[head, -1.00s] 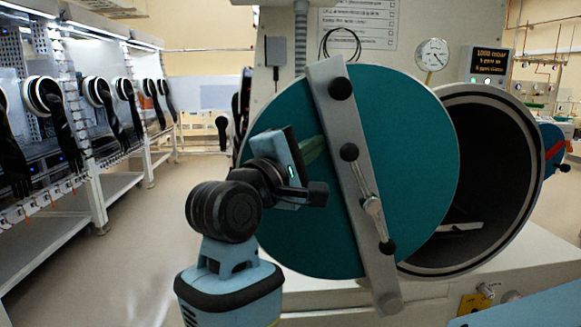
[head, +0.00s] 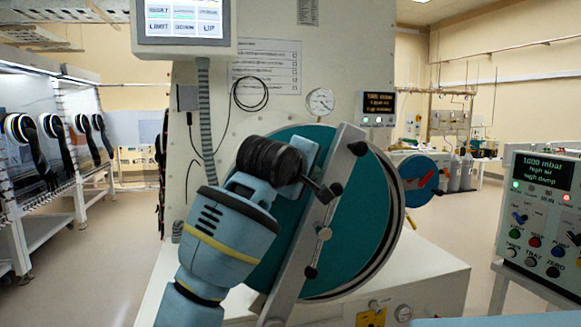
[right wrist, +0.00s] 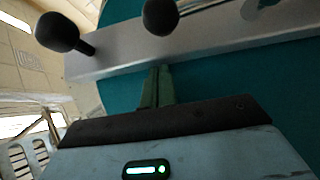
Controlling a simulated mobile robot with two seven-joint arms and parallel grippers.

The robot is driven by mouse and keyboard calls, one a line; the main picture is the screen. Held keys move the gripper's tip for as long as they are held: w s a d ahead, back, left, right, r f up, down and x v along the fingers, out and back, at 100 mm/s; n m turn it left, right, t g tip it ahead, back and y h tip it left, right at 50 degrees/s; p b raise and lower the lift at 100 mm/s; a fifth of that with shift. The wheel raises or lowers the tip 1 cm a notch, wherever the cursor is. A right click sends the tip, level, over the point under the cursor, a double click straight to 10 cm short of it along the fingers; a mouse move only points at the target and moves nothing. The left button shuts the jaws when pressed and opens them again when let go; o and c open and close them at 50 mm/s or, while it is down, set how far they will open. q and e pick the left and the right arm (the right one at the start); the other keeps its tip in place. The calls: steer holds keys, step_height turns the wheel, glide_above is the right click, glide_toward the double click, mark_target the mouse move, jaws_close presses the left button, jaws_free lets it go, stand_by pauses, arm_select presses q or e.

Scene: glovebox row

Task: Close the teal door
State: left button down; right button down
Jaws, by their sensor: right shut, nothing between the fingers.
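The round teal door (head: 355,222) stands at the front of the chamber in the head view, overlapping most of the opening. A strip of the chamber's grey rim (head: 398,215) shows along its right side; I cannot tell whether the door is flush. A slanted metal bar (head: 293,268) with black knobs crosses the door. My right gripper (head: 322,155) is at the door's upper left, beside the bar. In the right wrist view, its green fingers (right wrist: 156,88) are shut and empty, at the bar's edge against the teal face; exact contact is unclear. My left gripper is out of view.
A control box (head: 540,215) with a display and buttons stands at the right. A screen panel (head: 184,20) hangs above the door. A pressure gauge (head: 320,101) is on the chamber wall. Gloveboxes (head: 45,150) line the left, with open floor before them.

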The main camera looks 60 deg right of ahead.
mark_target(352, 186)
steer(key=shift+m+t+y, duration=0.5)
steer(key=shift+m+y, duration=0.2)
steer(key=shift+y, duration=0.2)
steer(key=s+d+f, duration=0.1)
steer(key=s+d, duration=0.1)
steer(key=s+d+f, duration=0.1)
steer(key=s+d, duration=0.1)
steer(key=s+d+f, duration=0.1)
steer(key=s+d, duration=0.1)
steer(key=shift+s+f, duration=0.25)
steer(key=shift+s, duration=0.1)
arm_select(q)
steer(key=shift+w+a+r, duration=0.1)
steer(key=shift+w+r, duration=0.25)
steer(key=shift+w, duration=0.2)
arm_select(e)
steer(key=shift+s+f, duration=0.15)
steer(key=shift+f, duration=0.05)
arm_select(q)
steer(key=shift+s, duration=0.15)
arm_select(e)
steer(key=shift+s, duration=0.1)
